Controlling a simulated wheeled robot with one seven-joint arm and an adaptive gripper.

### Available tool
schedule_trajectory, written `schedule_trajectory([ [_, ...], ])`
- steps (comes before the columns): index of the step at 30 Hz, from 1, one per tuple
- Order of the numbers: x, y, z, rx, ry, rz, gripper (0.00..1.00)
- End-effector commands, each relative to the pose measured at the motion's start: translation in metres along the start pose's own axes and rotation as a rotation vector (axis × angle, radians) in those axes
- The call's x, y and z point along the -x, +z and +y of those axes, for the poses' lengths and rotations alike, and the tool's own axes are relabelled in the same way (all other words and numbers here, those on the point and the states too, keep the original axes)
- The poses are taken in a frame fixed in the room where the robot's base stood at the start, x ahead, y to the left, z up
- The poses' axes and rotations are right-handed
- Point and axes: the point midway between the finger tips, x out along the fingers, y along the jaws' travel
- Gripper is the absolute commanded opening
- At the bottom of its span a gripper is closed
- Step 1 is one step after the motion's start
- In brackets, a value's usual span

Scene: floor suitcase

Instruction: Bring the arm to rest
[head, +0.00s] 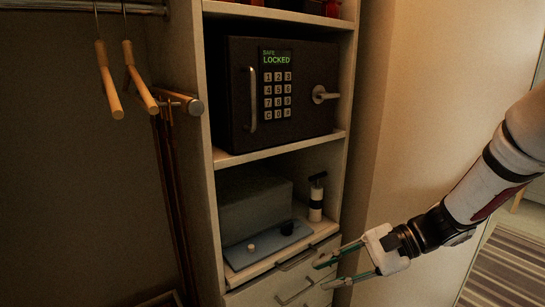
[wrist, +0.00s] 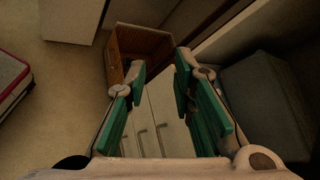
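My gripper (head: 322,275) is at the lower right of the head view, in front of the drawers below the safe. Its two fingers are spread apart with nothing between them. In the wrist view my gripper (wrist: 160,75) shows its green finger pads apart, with drawer fronts visible beyond the gap. It holds nothing. My arm reaches in from the right edge of the head view.
A black safe (head: 232,95) reading LOCKED sits on the middle shelf. Below it are a grey box (head: 250,205), a blue tray (head: 268,247) with small knobs and a dark-and-white bottle (head: 316,200). Wooden hangers (head: 108,80) hang left. A striped rug (head: 510,265) lies at right.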

Motion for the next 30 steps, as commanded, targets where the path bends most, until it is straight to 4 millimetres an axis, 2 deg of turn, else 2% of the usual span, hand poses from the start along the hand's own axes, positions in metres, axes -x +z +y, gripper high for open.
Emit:
schedule_trajectory([
  [1, 0.0, 0.019, 0.005, 0.051, 0.061, 0.02, 0.23],
  [6, 0.004, 0.069, 0.033, 0.195, 0.256, 0.082, 0.23],
  [15, 0.026, 0.135, 0.092, 0.438, 0.567, 0.225, 0.23],
  [21, 0.05, 0.164, 0.133, 0.592, 0.746, 0.344, 0.23],
  [30, 0.084, 0.182, 0.177, 0.757, 0.924, 0.504, 0.23],
])
